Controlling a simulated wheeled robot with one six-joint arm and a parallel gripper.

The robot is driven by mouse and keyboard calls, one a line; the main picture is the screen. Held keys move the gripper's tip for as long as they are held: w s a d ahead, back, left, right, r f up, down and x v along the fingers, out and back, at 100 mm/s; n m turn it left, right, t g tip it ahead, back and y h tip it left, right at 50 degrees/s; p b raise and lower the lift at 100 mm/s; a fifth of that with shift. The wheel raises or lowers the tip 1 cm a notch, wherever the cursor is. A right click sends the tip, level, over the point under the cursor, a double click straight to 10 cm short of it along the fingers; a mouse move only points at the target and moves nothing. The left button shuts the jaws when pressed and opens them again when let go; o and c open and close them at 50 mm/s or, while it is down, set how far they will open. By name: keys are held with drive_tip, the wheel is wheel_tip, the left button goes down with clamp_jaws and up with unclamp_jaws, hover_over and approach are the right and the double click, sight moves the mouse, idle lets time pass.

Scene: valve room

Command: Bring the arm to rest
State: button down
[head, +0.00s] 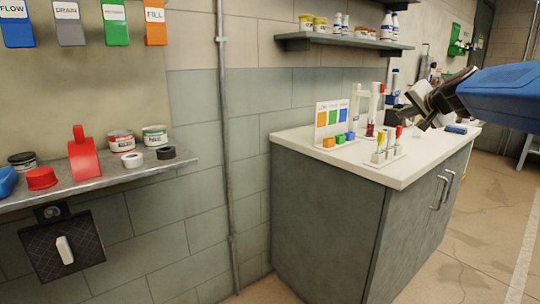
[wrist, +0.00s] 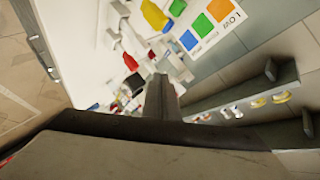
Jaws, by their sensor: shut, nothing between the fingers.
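My arm (head: 505,92), blue with dark joints, reaches in from the right edge of the head view. My gripper (head: 422,114) hangs above the white counter (head: 415,168), pointing left and down. It is shut and holds nothing. In the wrist view its fingers show as a dark grey upright shape (wrist: 158,98) at the middle, with the counter and small items beyond. I cannot tell its exact height above the counter.
On the counter stand a colour chart (head: 332,122) with coloured blocks and a rack of vials (head: 384,155). A wall shelf (head: 340,44) holds bottles and jars. A grey shelf (head: 105,178) with tins is at left.

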drive_tip(key=s+a+f+n+g+y, duration=0.1)
drive_tip(key=s+a+f+n+g, duration=0.1)
drive_tip(key=s+a+f, duration=0.4)
drive_tip(key=s+a+f+n+g, duration=0.1)
drive_tip(key=s+a+f+n, duration=0.2)
drive_tip(key=s, duration=0.5)
drive_tip(key=s+a+f+n+g+y, duration=0.1)
drive_tip(key=s+a+f+g, duration=0.1)
drive_tip(key=s+a+f, duration=0.35)
drive_tip(key=s+f+n+g+h, duration=0.1)
drive_tip(key=s+f+n+g, duration=0.1)
drive_tip(key=s+f, duration=0.6)
drive_tip(key=s+d+f+n+g+h, duration=0.1)
drive_tip(key=s+f+g, duration=0.1)
drive_tip(key=s+f, duration=0.7)
drive_tip(key=s, duration=0.6)
drive_tip(key=shift+s+d+f+n, duration=0.15)
drive_tip(key=shift+s+f+n, duration=0.1)
drive_tip(key=shift+n, duration=0.15)
drive_tip(key=shift+r, duration=0.1)
